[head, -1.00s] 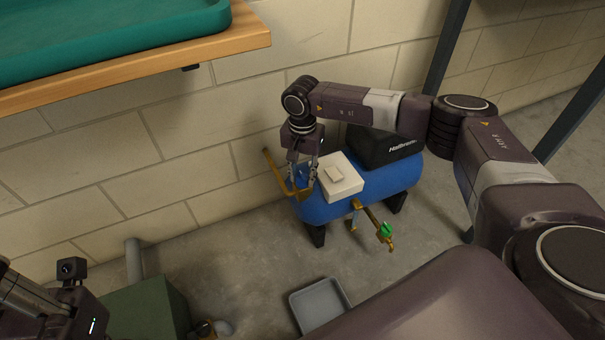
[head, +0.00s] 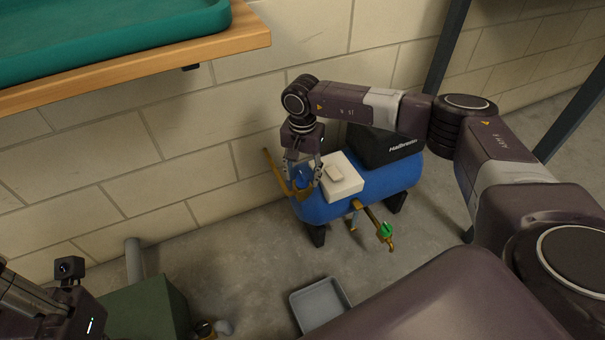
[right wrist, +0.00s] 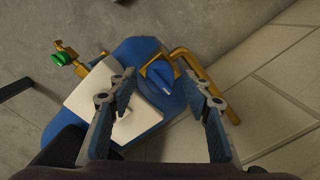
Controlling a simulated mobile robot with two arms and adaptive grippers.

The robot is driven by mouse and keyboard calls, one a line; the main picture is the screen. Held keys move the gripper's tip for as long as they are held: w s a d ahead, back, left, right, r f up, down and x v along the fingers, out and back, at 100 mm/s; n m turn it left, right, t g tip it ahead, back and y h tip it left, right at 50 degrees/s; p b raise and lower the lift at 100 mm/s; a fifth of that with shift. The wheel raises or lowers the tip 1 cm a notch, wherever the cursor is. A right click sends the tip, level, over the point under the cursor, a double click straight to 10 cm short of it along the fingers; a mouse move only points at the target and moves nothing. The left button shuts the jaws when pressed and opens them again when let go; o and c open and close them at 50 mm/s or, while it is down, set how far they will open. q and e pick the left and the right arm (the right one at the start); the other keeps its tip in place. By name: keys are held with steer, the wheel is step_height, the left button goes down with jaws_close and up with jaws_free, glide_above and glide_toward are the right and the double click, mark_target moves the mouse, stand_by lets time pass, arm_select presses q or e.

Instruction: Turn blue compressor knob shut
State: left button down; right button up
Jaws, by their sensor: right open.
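The blue compressor (head: 340,203) stands on the floor by the block wall. Its blue knob (right wrist: 161,76) sits on a brass fitting at the tank's end, and a raised bar crosses its face. In the head view the knob (head: 303,179) is partly hidden by my right gripper. My right gripper (head: 303,176) points down over the knob with its fingers spread. In the right wrist view its fingertips (right wrist: 163,87) lie to either side of the knob; I cannot tell the remaining height. My left arm shows at the lower left, but its fingers are out of view.
A white box (head: 342,184) sits on the tank beside the knob. A brass pipe (head: 275,170) rises on the wall side. A green valve knob (head: 385,230) sticks out at the front. A grey tray (head: 320,305) and a dark green box (head: 145,312) are on the floor.

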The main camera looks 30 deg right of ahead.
mark_target(302, 175)
step_height(302, 175, up, 12)
stand_by(0.4)
steer(key=shift+f, duration=0.1)
